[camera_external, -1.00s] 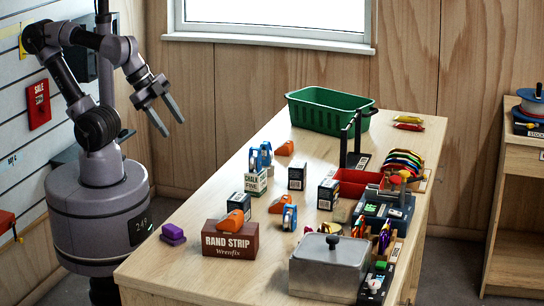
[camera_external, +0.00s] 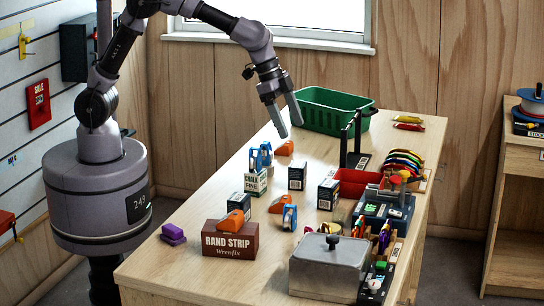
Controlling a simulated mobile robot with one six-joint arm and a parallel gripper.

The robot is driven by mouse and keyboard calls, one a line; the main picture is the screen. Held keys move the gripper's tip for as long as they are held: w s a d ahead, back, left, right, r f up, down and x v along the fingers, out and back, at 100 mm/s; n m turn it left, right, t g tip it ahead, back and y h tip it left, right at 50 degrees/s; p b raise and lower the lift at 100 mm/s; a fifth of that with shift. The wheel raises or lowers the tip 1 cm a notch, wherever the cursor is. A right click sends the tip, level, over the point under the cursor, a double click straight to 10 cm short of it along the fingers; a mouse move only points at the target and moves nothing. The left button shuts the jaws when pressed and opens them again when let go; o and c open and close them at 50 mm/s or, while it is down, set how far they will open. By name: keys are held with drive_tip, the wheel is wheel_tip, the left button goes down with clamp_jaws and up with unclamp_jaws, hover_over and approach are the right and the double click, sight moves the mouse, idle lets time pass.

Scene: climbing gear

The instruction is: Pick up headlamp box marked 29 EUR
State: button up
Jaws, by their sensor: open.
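My gripper (camera_external: 290,129) is open and empty, pointing down above the far left part of the wooden table.
A chalk box (camera_external: 256,182), orange and blue items (camera_external: 260,157), and a rand strip box (camera_external: 230,241) stand near the dark boxes. A green basket (camera_external: 318,123) is at the back. A grey lidded metal box (camera_external: 327,268) is in front. The table's left front is mostly clear.

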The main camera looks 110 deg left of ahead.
sight(329, 193)
drive_tip(key=shift+n, duration=0.3)
drive_tip(key=b+x, duration=0.1)
drive_tip(key=x, duration=0.6)
drive_tip(key=w+a+b+x, duration=0.1)
drive_tip(key=x, duration=0.7)
drive_tip(key=w+a+r+b+x, duration=0.1)
drive_tip(key=x, duration=0.6)
drive_tip(key=shift+w+f+b, duration=0.25)
drive_tip(key=shift+f+b, duration=0.15)
drive_tip(key=shift+r, duration=0.1)
drive_tip(key=shift+d, duration=0.1)
drive_tip(key=shift+c, duration=0.2)
drive_tip(key=c, duration=1.5)
